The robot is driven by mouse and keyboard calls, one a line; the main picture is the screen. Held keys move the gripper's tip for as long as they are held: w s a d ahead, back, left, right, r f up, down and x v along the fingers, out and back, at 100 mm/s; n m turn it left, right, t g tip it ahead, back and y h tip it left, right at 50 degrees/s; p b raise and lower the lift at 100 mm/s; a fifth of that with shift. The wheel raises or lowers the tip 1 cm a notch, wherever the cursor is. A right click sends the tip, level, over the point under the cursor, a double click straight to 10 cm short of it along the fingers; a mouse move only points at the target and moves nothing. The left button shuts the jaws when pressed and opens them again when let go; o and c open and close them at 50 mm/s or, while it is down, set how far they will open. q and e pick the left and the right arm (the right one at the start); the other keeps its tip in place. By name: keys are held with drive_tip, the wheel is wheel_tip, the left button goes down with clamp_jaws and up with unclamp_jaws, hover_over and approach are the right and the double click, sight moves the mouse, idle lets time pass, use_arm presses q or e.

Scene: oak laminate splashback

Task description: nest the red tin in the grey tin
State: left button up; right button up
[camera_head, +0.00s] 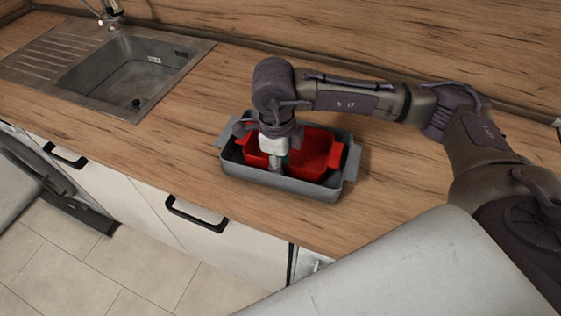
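The grey tin (268,181) is a rectangular pan with flat end handles, standing on the wooden counter. The smaller red tin (318,152) sits within the outline of the grey tin, its rim showing above the grey rim at the back. I cannot tell whether it rests on the grey tin's floor. My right gripper (278,163) points down from above at the red tin's near side. The wrist hides part of the red tin, and I cannot tell whether the fingers are closed on its wall. My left gripper is out of view.
A metal sink (128,72) with a drainboard and tap is at the far left. The wooden counter (170,150) is clear around the tins. A wooden splashback (400,40) runs behind. White cabinet fronts (140,200) with black handles lie below the counter edge.

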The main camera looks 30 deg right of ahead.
drive_tip(key=shift+r, duration=0.15)
wheel_tip(320, 180, up, 12)
drive_tip(key=shift+a, duration=0.3)
drive_tip(key=shift+w, duration=0.1)
idle(0.3)
